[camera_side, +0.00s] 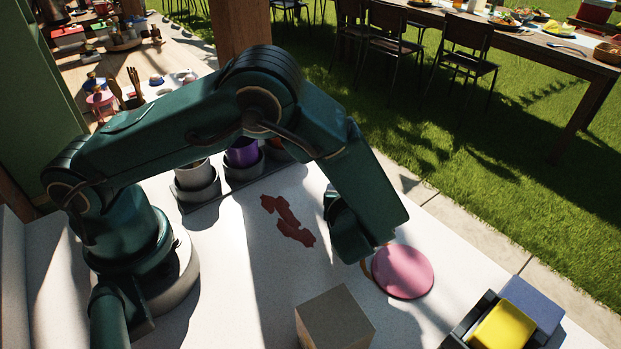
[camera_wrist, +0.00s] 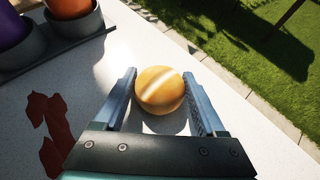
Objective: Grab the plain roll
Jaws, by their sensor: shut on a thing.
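A round golden-brown roll (camera_wrist: 159,98) with a pale streak across its top sits between the two fingers of my gripper (camera_wrist: 160,77) in the wrist view. The fingers are shut on its sides. In the side view my gripper (camera_side: 372,248) points down low over the white tabletop, and its fingers are mostly hidden. Only a thin orange-brown sliver, probably the roll, shows below it there. I cannot tell whether the roll is touching the table.
A flat pink disc (camera_side: 403,272) lies just right of my gripper. A tan block (camera_side: 335,322) stands in front. A dark crate (camera_side: 468,322) holds yellow and blue blocks (camera_side: 502,327). Red flat pieces (camera_side: 288,219) lie left. Pots with cups (camera_side: 243,165) stand behind.

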